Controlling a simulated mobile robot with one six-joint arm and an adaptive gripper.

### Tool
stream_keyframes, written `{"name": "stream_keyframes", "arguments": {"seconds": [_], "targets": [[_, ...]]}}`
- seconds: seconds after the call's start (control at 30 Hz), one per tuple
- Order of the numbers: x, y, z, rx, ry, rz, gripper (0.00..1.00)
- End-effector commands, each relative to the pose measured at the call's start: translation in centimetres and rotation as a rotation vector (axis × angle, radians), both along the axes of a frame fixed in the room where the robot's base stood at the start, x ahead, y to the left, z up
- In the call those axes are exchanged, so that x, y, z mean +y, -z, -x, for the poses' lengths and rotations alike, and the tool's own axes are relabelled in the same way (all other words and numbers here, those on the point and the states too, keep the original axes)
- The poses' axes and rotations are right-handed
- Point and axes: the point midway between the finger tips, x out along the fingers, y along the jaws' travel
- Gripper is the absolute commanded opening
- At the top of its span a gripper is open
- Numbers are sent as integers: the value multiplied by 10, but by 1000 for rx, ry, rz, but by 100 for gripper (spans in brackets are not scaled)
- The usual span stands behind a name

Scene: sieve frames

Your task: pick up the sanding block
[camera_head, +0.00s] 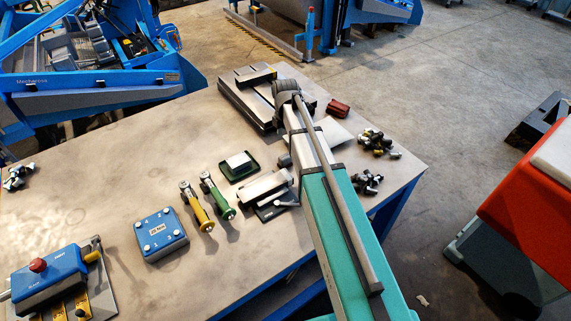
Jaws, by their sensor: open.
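The sanding block (339,107) appears to be the small reddish-brown block lying near the far right edge of the bench. It shows no label, so I cannot be certain. My gripper (305,104) is at the far end of my mint-green arm, just left of the reddish block and apart from it in the picture. It is open. Its fingers are mostly hidden by the dark wrist, and its height above the bench is unclear. Nothing shows held.
A slotted metal plate (240,98) lies behind my wrist. Dark fittings (377,141) lie right of my arm. A green tray (231,176), yellow and green handled tools, a blue box (160,234) and a blue control unit (47,280) stand left. The bench's left middle is clear.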

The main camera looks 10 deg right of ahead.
Motion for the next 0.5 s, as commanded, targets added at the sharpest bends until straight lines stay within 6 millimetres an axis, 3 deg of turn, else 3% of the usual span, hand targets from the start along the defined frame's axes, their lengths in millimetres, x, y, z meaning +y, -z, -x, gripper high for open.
{"name": "stream_keyframes", "arguments": {"seconds": [0.5], "targets": [[-1, 45, 0, 0, 1, 0, 83]]}}
